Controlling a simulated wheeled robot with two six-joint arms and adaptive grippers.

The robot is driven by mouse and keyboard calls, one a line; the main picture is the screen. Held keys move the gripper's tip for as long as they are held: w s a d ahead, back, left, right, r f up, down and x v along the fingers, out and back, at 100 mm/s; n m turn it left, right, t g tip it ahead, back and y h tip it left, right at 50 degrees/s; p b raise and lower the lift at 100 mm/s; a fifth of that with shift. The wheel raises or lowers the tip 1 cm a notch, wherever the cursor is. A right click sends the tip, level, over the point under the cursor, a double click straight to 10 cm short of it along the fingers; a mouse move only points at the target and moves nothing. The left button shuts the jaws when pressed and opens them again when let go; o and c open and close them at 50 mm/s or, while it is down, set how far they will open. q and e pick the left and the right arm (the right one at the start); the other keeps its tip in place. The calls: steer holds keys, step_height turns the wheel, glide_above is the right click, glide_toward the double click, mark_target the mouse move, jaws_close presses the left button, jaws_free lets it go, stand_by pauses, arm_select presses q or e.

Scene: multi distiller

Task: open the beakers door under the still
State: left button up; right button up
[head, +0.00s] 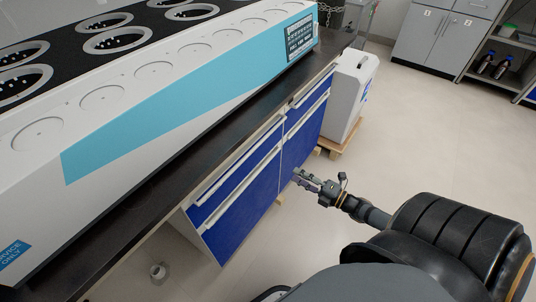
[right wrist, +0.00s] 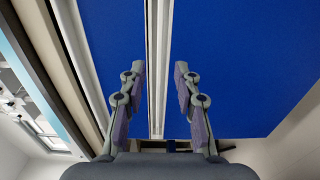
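The still (head: 150,95) is a long white and light-blue machine on a dark counter. Under it are blue cabinet fronts with pale handle rails: a nearer front (head: 243,208) and a farther front (head: 307,128). I see no readable label telling which is the beakers door. My right gripper (head: 301,180) is beside the farther front, low down. In the right wrist view it is open (right wrist: 160,70), with its fingers on either side of a pale vertical rail (right wrist: 155,45) between blue panels. Contact with the rail cannot be told. My left gripper is not in view.
A white canister (head: 348,95) on a wooden pallet (head: 334,148) stands just past the cabinet's far end. Grey cabinets (head: 432,40) and a shelf rack stand at the back.

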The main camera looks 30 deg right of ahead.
arm_select(q)
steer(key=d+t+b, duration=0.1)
steer(key=b, duration=0.1)
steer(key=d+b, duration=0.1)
steer(key=b, duration=0.1)
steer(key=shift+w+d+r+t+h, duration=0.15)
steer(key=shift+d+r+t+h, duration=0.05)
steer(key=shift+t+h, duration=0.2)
arm_select(e)
steer(key=x, duration=1)
steer(key=shift+w, duration=0.2)
steer(key=shift+a, duration=0.1)
jaws_close()
